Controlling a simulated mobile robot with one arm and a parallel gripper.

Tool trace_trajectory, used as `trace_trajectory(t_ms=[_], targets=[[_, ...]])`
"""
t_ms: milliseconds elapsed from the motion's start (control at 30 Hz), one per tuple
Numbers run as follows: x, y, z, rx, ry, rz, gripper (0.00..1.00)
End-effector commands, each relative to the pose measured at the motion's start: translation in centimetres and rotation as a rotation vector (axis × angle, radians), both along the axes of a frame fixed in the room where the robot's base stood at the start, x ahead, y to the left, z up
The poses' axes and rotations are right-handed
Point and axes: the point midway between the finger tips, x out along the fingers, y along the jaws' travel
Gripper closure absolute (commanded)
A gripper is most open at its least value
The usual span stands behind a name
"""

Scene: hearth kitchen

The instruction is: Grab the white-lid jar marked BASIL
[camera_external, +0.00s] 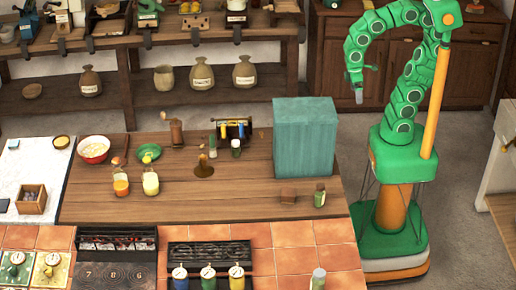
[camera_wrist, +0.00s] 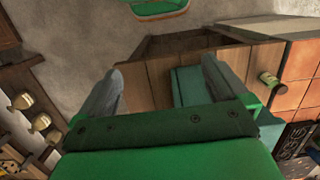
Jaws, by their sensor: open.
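Several small jars are in the outside view, and their labels are too small to read, so I cannot tell which is marked BASIL. A pale-lidded jar with green contents (camera_external: 236,149) stands near the back of the wooden table. Another pale-lidded jar (camera_external: 318,279) stands on the tiles at the front edge. A green jar (camera_external: 319,196) stands near the table's right end; a green jar (camera_wrist: 268,79) also shows at right in the wrist view. My gripper (camera_external: 359,91) is open and empty, in the air right of the table; its two fingers (camera_wrist: 160,66) are spread apart.
A tall teal box (camera_external: 305,140) stands on the table's right end, between my gripper and the back jars. Bottles, bowls and a grinder (camera_external: 176,132) stand further left. The floor around my base is clear.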

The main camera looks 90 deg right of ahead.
Motion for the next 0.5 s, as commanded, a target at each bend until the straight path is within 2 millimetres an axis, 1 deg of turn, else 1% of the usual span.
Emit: trace_trajectory(t_ms=[33, 200, 300, 467, 500], targets=[[-1.1, -0.1, -0.3, -0.001, -0.001, -0.005, 0.0], [-3.7, -0.2, -1.5, -0.003, 0.009, -0.015, 0.0], [-4.5, -0.3, -1.8, -0.003, 0.01, -0.019, 0.0], [-4.7, -0.3, -1.9, -0.003, 0.01, -0.02, 0.0], [-4.7, -0.3, -1.9, -0.003, 0.01, -0.02, 0.05]])
